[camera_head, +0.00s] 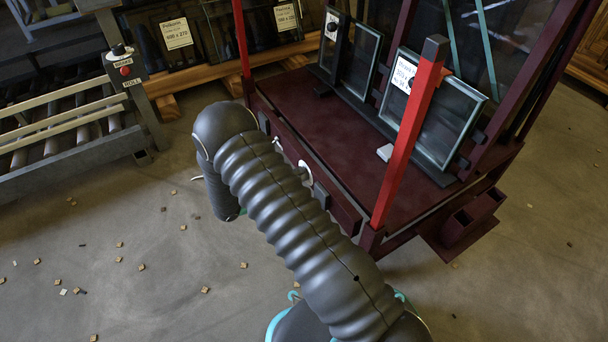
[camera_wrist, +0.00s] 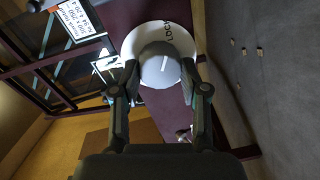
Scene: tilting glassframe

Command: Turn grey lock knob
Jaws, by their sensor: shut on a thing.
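In the head view my dark ribbed arm hides the knob and the gripper. Small white parts show beside my arm at the front of the dark red glass frame (camera_head: 325,150).
A bright red post (camera_head: 410,130) rises at the frame's front right corner, close to my arm. Framed glass panes (camera_head: 450,115) stand on the frame. A roller table (camera_head: 70,120) stands at the left. The floor between is open, with small scattered chips.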

